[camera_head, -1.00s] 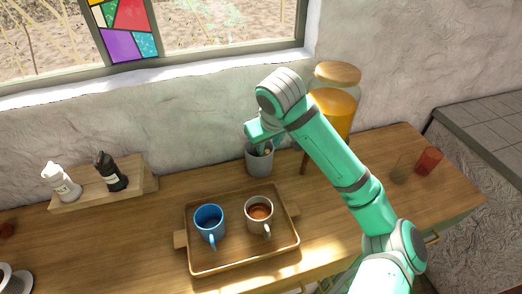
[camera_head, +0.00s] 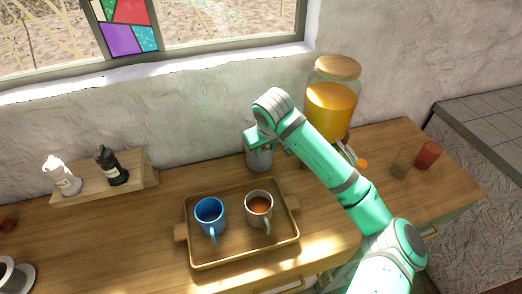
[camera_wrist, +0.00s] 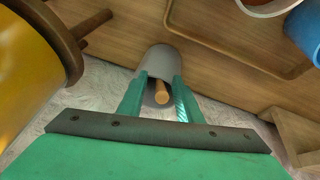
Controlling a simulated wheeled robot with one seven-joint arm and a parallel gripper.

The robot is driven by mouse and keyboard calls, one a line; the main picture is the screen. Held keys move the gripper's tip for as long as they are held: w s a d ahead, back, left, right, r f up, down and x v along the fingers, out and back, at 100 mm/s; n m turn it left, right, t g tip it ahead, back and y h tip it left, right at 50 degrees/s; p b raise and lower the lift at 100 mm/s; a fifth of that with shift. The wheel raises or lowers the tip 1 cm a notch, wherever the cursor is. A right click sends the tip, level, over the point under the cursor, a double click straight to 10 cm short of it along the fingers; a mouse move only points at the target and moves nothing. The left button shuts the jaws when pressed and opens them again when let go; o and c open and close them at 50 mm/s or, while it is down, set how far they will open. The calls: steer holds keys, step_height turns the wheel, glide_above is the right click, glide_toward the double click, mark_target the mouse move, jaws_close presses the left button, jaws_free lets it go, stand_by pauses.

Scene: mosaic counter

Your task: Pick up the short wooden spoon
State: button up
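The short wooden spoon (camera_wrist: 161,92) shows in the wrist view as a round orange-brown end in the mouth of a grey utensil cup (camera_wrist: 166,62). The rest of it is hidden in the cup. My gripper (camera_wrist: 160,78) is open, with its green fingers on either side of the spoon's end at the cup's rim. I see gaps between the fingers and the spoon. In the head view the cup (camera_head: 260,160) stands against the wall behind the tray, and my gripper (camera_head: 259,143) is over its top. The spoon is hidden there.
A wooden tray (camera_head: 245,261) holds a blue mug (camera_head: 209,213) and a whitish mug of brown drink (camera_head: 259,205). An orange drink dispenser (camera_head: 333,103) stands to the cup's right. A small shelf (camera_head: 85,193) with two bottles is at left. Glasses (camera_head: 428,156) stand at right.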

jaws_close()
